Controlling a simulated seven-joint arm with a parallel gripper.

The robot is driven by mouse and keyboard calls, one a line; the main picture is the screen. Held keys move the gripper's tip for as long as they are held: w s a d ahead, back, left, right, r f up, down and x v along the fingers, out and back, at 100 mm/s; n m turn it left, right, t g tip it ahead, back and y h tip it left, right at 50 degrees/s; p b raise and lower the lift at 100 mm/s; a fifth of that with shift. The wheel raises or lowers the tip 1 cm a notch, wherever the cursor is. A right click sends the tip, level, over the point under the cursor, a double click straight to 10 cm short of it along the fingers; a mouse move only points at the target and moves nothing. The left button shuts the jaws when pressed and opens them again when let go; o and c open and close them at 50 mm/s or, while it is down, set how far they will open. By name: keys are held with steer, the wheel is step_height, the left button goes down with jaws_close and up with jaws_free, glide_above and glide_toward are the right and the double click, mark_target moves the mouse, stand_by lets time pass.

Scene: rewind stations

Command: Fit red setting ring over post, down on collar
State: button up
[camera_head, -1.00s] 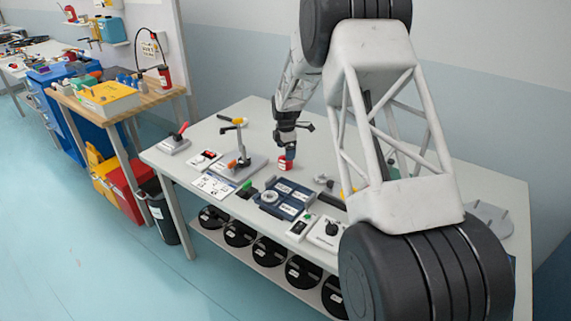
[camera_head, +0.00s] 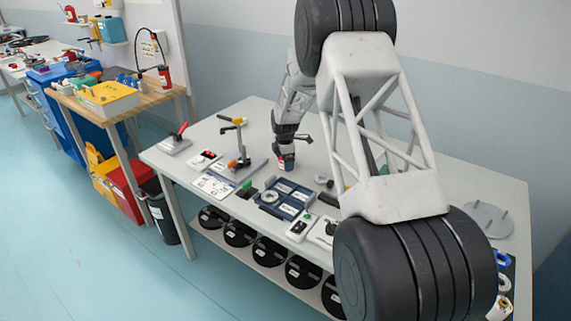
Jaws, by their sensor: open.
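My gripper (camera_head: 286,150) is open and points down over the back middle of the grey-white table. A grey round plate (camera_head: 487,222) with upright pegs stands at the table's right. I cannot make out which post and collar belong to the ring.
A dark blue tray (camera_head: 268,209) with pale parts lies in front. A dark mat (camera_head: 511,272) with coloured rings is at far right. A red-handled device (camera_head: 176,140) stands at far left.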

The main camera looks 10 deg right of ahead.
steer(key=shift+f, duration=0.5)
steer(key=c, duration=1)
